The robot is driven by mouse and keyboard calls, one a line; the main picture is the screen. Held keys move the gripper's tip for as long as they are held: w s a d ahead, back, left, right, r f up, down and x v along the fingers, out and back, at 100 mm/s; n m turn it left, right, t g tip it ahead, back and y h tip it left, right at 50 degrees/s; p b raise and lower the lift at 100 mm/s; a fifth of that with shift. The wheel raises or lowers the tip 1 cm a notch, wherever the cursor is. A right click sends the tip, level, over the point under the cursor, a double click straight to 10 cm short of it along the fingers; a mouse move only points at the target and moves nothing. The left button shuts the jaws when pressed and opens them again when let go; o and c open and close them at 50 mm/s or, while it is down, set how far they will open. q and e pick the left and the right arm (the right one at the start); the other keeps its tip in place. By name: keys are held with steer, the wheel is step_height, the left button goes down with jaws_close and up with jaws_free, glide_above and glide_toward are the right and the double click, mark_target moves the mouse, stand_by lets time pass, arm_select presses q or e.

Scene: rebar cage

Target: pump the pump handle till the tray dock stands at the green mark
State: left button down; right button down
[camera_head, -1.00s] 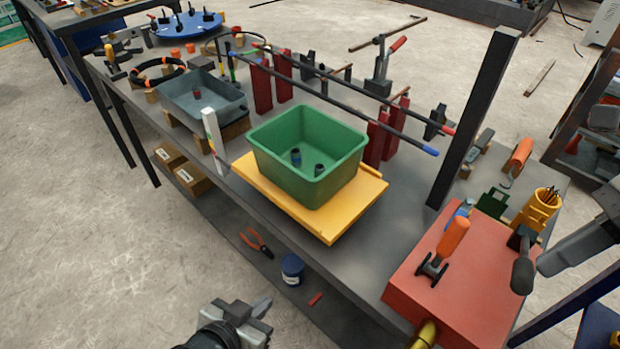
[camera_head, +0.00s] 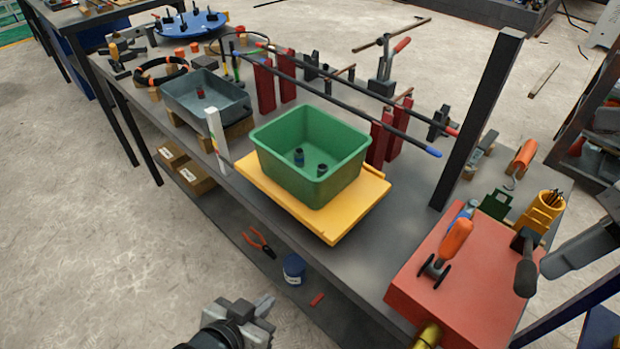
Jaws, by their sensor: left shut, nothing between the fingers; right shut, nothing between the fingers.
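The yellow tray dock (camera_head: 336,233) sits at the bench's front edge, carrying a green bin (camera_head: 285,175) with small dark parts inside. A white upright strip (camera_head: 214,130) stands just left of it; I cannot make out a green mark. The red box (camera_head: 410,292) at the right bears a lever with an orange grip (camera_head: 457,237). A dark grip (camera_head: 526,272) stands at its right side; I cannot tell which is the pump handle. My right gripper (camera_head: 546,266) is shut and empty, close to the dark grip; contact is unclear. My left gripper (camera_head: 266,305) is shut and empty, in front of the bench.
A black post (camera_head: 478,120) rises between the dock and the red box. Red stands (camera_head: 265,88) hold long dark bars behind the bin. A grey tray (camera_head: 205,113) lies left. Pliers (camera_head: 259,243) and a blue can (camera_head: 293,268) lie on the lower shelf.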

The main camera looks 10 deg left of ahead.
arm_select(q)
steer(key=shift+f, duration=0.1)
stand_by(0.3)
steer(key=shift+a+f+b, duration=0.1)
steer(key=shift+f+b, duration=0.5)
steer(key=shift+b, duration=0.3)
